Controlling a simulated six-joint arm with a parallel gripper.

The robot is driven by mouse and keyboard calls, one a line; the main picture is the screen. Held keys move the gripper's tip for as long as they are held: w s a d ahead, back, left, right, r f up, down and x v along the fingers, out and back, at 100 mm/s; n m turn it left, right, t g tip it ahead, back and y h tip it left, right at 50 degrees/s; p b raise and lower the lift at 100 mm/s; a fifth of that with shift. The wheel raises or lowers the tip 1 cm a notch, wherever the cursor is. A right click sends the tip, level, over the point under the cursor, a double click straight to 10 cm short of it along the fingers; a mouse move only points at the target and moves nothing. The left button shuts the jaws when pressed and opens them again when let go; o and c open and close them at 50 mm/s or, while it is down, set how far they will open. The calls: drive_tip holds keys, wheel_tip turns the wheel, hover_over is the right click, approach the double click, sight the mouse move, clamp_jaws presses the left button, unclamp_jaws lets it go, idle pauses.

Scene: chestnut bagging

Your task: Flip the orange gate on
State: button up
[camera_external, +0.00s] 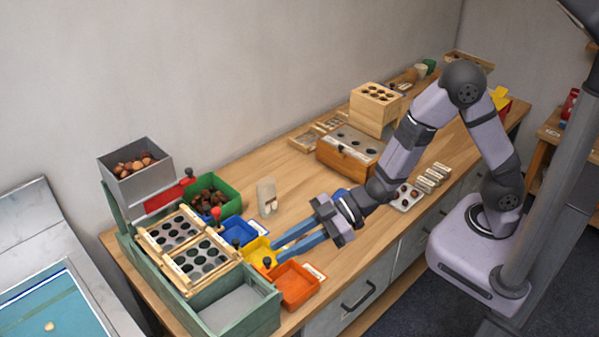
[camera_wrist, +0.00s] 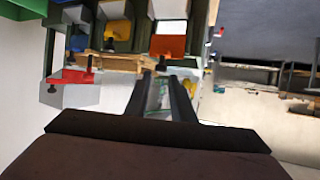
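The sorter (camera_external: 262,312) is a green-framed machine at the front left. Along its side are small levers. A black-knobbed lever (camera_external: 267,262) stands beside the orange bin (camera_external: 298,285); I take it for the orange gate, but its on or off position cannot be told. My gripper (camera_external: 277,250) has two blue fingers, spread apart with nothing visible between them. They reach left, close to this lever and over the yellow and orange bins; contact cannot be told. In the wrist view, my dark fingers (camera_wrist: 163,75) point toward the machine, and an orange part (camera_wrist: 167,46) shows past their tips.
Yellow (camera_external: 252,258), blue (camera_external: 233,228) and green (camera_external: 226,190) bins line the sorter. A red-knobbed lever (camera_external: 216,213) and another black knob (camera_external: 237,243) stand close by. A hopper (camera_external: 140,182) of chestnuts rises behind. The bench between the bins and the wooden box (camera_external: 347,158) is mostly clear.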

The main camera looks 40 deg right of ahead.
drive_tip(key=shift+v, duration=2.3)
drive_tip(key=d+f+h, duration=0.3)
drive_tip(key=d+f, duration=0.1)
drive_tip(key=d, duration=0.1)
drive_tip(key=s+d+f+m+g+h, duration=0.1)
drive_tip(key=d+f+h, duration=0.2)
drive_tip(key=d+f, duration=0.2)
drive_tip(key=s+d+f+m+g+h, duration=0.1)
drive_tip(key=d+f+h, duration=0.3)
drive_tip(key=d, duration=0.2)
drive_tip(key=shift+f, duration=0.4)
drive_tip(key=s+d+r+m+g+h+p, duration=0.2)
drive_tip(key=s+d+r+m+g+h, duration=0.3)
drive_tip(key=s+d, duration=0.65)
drive_tip(key=w+d+r+m+t+y+p, duration=0.1)
drive_tip(key=w+d+r+m+y+p, duration=0.1)
drive_tip(key=w+d+r+m, duration=0.4)
drive_tip(key=d+r, duration=0.1)
drive_tip(key=d, duration=0.1)
drive_tip(key=shift+w+d+r+m+t, duration=0.15)
drive_tip(key=shift+w+d+m+t, duration=0.1)
drive_tip(key=shift+d+m+t, duration=0.1)
